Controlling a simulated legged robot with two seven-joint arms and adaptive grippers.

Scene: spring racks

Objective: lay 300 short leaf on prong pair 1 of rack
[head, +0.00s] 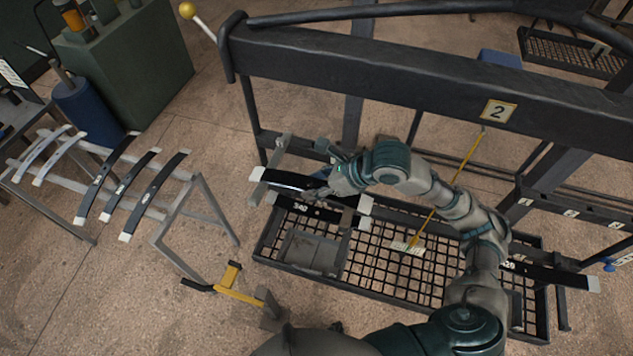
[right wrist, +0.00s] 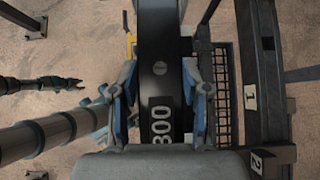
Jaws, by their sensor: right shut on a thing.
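My right gripper (head: 340,182) is shut on a short black leaf with white ends (head: 285,180), by the left part of the rack (head: 400,75). In the right wrist view the jaws (right wrist: 163,100) close on both sides of this leaf (right wrist: 160,75), and it reads 300. A dark leaf marked 340 (head: 318,211) lies just in front of it. Grey prongs (head: 283,145) show behind the held leaf. I cannot tell whether the held leaf touches any prongs. My left gripper (right wrist: 68,83) shows small at the left of the right wrist view; its jaws are unclear.
A mesh tray (head: 370,275) lies low under the rack. A trestle (head: 185,205) with several leaves stands left. Another dark leaf (head: 550,276) is at the right. Floor between trestle and rack is mostly clear.

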